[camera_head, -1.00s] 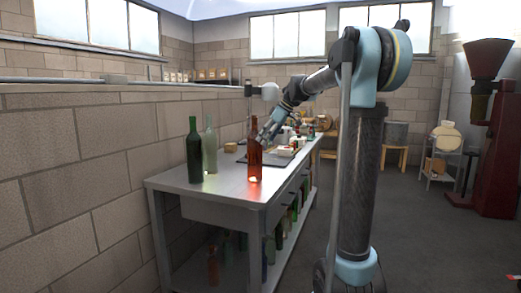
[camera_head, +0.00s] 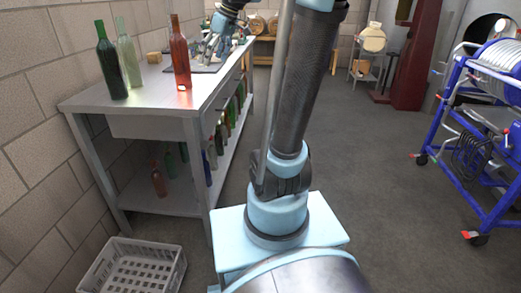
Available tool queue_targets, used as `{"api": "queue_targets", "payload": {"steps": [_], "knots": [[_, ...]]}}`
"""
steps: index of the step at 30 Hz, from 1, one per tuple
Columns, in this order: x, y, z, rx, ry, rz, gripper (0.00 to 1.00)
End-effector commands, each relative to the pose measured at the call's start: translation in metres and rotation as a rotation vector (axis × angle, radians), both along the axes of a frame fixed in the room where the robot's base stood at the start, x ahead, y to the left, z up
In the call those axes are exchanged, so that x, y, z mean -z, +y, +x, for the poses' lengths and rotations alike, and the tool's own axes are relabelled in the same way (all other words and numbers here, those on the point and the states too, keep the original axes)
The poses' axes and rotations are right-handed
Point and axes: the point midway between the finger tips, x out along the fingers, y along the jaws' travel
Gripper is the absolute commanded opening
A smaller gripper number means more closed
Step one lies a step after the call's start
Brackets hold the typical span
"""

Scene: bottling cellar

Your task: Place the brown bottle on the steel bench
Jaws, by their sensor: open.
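The brown bottle (camera_head: 180,60) stands upright on the top of the steel bench (camera_head: 150,96), near its front right edge. It looks reddish-brown, with a bright spot of light at its base. My gripper (camera_head: 207,52) is open and empty, just to the right of and beyond the bottle, over the bench top. The fingers point down and look apart from the bottle. A dark green bottle (camera_head: 110,66) and a pale green bottle (camera_head: 129,56) stand upright on the bench to the left.
A dark mat (camera_head: 207,68) lies on the bench behind the bottle. Several bottles stand on the lower shelf. A white crate (camera_head: 135,268) sits on the floor at lower left, and a blue wheeled rack (camera_head: 472,178) stands at right. The floor (camera_head: 385,190) between is clear.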

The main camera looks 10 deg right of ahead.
Motion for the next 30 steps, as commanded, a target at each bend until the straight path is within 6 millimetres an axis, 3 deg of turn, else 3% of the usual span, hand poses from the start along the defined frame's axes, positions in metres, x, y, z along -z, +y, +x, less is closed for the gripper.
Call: {"api": "queue_targets", "payload": {"steps": [3, 11, 18, 24, 30], "knots": [[0.029, -0.017, -0.042, 0.105, 0.036, -0.027, 0.78], [0.097, -0.053, -0.125, 0.342, 0.101, -0.086, 0.78], [0.170, -0.083, -0.196, 0.570, 0.142, -0.135, 0.78], [0.227, -0.103, -0.243, 0.738, 0.159, -0.168, 0.78], [0.257, -0.112, -0.266, 0.829, 0.163, -0.184, 0.78]]}}
